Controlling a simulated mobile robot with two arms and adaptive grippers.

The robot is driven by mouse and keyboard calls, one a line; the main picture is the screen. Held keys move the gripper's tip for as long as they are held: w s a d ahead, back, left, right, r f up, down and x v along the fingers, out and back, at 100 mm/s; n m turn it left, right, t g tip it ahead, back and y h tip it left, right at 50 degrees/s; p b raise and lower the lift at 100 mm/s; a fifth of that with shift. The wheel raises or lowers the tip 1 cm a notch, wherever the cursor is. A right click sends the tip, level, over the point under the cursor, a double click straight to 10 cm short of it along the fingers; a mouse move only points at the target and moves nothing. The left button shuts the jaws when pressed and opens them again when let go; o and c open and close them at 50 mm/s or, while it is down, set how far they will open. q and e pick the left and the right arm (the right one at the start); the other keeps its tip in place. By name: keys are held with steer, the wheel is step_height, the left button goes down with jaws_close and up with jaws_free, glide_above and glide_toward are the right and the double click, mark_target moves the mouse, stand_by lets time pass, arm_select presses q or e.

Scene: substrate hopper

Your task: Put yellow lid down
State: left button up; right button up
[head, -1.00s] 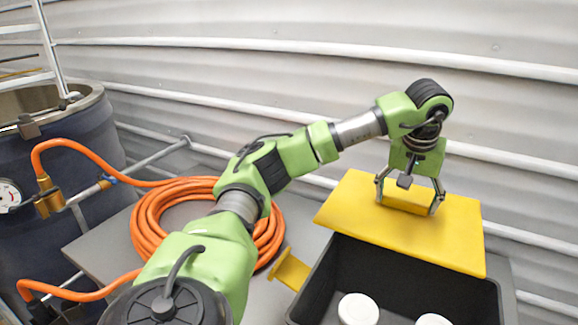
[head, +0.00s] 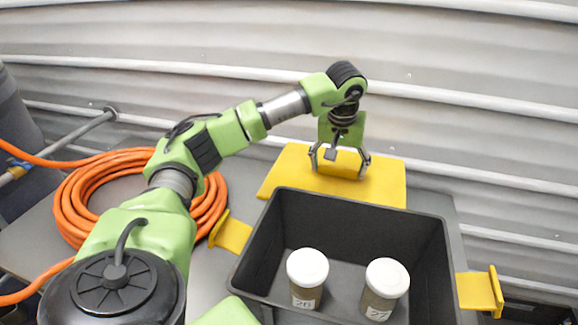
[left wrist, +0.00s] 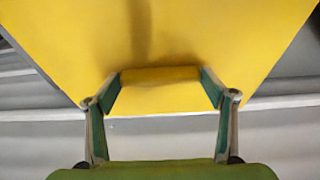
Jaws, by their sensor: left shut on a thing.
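The flat yellow lid (head: 385,186) is behind the black bin (head: 340,215) in the head view, its front part hidden by the bin's back wall. My left gripper (head: 340,172) is over the lid and shut on its raised handle. In the left wrist view the lid (left wrist: 200,35) fills the upper part, and the fingers of my left gripper (left wrist: 163,88) press on both ends of the handle block (left wrist: 160,76). I cannot tell whether the lid touches the grey table (head: 430,205). My right gripper is not in view.
Two jars with white caps (head: 307,267) (head: 387,278) stand in the bin. Yellow brackets (head: 232,236) (head: 480,290) stick out at the bin's sides. A coiled orange hose (head: 75,205) lies on the left. A corrugated wall (head: 450,110) stands behind.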

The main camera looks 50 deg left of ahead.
mark_target(337, 179)
arm_select(q)
step_height(337, 179, down, 5)
steer(key=shift+s+d+f+p, duration=0.1)
steer(key=shift+s+p, duration=0.05)
steer(key=shift+p, duration=0.5)
steer(key=shift+f, duration=0.65)
step_height(337, 179, down, 3)
steer(key=shift+p, duration=0.55)
steer(key=shift+f, duration=0.1)
steer(key=shift+f, duration=0.15)
steer(key=o, duration=1.2)
steer(key=shift+o, duration=0.2)
